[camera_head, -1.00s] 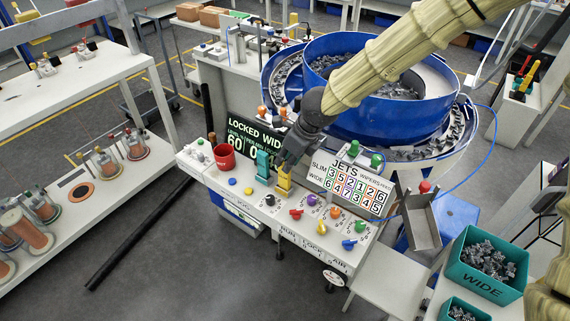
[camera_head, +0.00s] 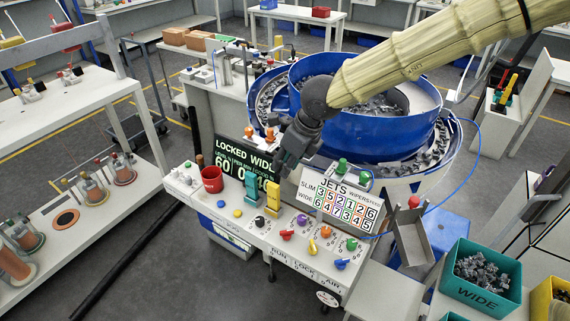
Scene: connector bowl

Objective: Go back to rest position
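My gripper (camera_head: 284,172) hangs over the back of the control panel (camera_head: 300,262), at the end of my arm reaching in from the upper right. Its fingers point down, just above and behind the yellow lever (camera_head: 273,199). The teal lever (camera_head: 251,188) stands to its left. The fingers are dark and small, and I cannot tell whether they touch the yellow lever or how far apart they are. No held object shows.
The blue bowl feeder (camera_head: 385,128) stands behind the panel under my arm. A display (camera_head: 228,152) and a jets board (camera_head: 342,200) rise from the panel. Teal bins of parts (camera_head: 488,290) are at lower right. Grey floor lies left.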

